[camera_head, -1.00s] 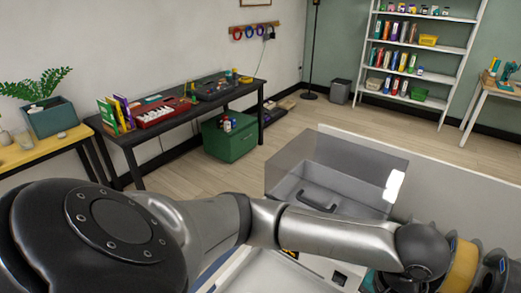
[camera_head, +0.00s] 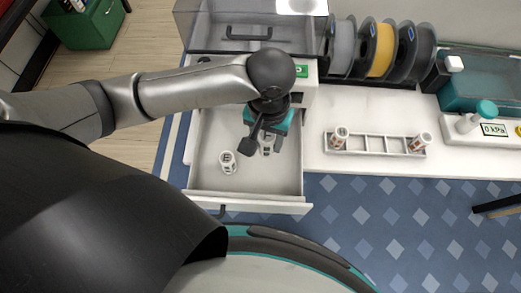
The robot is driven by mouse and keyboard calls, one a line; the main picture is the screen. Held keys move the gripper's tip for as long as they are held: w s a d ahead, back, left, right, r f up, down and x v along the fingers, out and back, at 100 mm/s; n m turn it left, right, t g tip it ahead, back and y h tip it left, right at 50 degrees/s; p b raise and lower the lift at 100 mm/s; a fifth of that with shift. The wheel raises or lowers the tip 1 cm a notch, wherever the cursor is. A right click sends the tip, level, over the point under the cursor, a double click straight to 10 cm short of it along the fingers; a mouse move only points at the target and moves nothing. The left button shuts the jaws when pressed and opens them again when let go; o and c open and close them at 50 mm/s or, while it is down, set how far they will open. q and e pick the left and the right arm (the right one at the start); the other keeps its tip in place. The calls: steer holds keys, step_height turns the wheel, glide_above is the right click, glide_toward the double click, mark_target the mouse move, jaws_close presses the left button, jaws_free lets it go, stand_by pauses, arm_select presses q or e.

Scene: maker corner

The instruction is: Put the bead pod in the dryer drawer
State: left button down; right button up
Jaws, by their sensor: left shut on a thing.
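The dryer drawer (camera_head: 292,180) is pulled open below the dryer's front. My left gripper (camera_head: 265,138) is over the drawer, pointing down, and is shut on a bead pod (camera_head: 267,150), a small pale cylinder partly hidden by the fingers. I cannot tell whether this pod touches the drawer floor. Another bead pod (camera_head: 228,161) stands in the drawer to the left of the gripper. A white rack (camera_head: 375,144) on the bench holds one pod (camera_head: 340,138) at its left end and one (camera_head: 420,142) at its right end. Its middle slots look empty. My right gripper is not seen.
The dryer's clear-lidded top (camera_head: 245,33) stands behind my arm. Several filament spools (camera_head: 380,50) stand to its right. The bench (camera_head: 370,105) is clear around the rack.

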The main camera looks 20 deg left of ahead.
arm_select(q)
step_height(320, 180, down, 9)
steer(key=shift+f+b, duration=0.2)
steer(key=shift+b, duration=0.9)
step_height(320, 180, down, 3)
steer(key=shift+f+b, duration=0.2)
steer(key=shift+b, duration=0.4)
steer(key=shift+f, duration=0.35)
steer(key=shift+c, duration=1.8)
jaws_free()
steer(key=shift+f, duration=0.1)
step_height(320, 180, up, 12)
steer(key=p, duration=0.3)
steer(key=shift+p, duration=0.3)
